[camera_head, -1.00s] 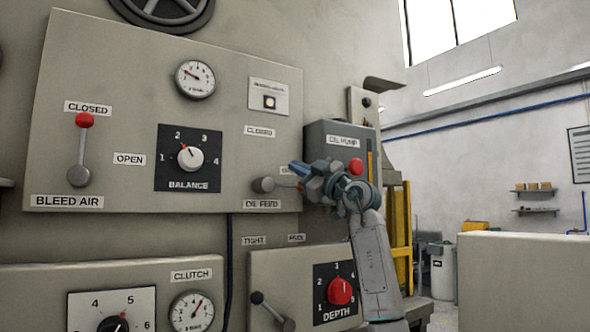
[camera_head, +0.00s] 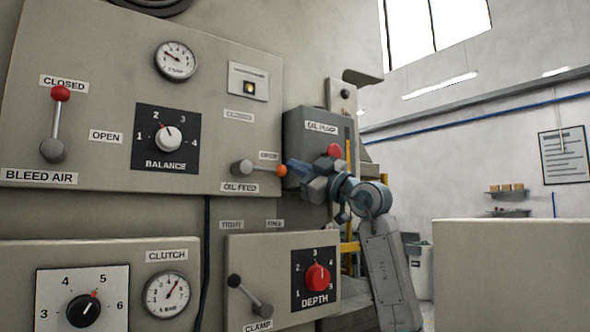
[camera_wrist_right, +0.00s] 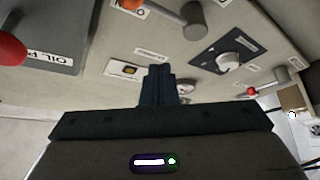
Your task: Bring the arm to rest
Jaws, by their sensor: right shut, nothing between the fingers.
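My right gripper (camera_head: 292,168) is shut and empty in the head view, pointing left just beside the orange knob of the oil feed lever (camera_head: 258,168). That lever points right, toward the OPEN side. In the right wrist view the shut fingers (camera_wrist_right: 157,75) point up the picture at the panel. The orange knob (camera_wrist_right: 131,4) and its grey lever (camera_wrist_right: 182,18) are at the top there, apart from the fingers. My left gripper is not in view.
The grey oil pump box (camera_head: 310,122) stands close behind my right wrist. The bleed air lever (camera_head: 56,125), balance dial (camera_head: 168,138), depth dial (camera_head: 317,277) and clamp lever (camera_head: 248,295) are on the panels. A pale block (camera_head: 510,270) stands at the right; there is open room above it.

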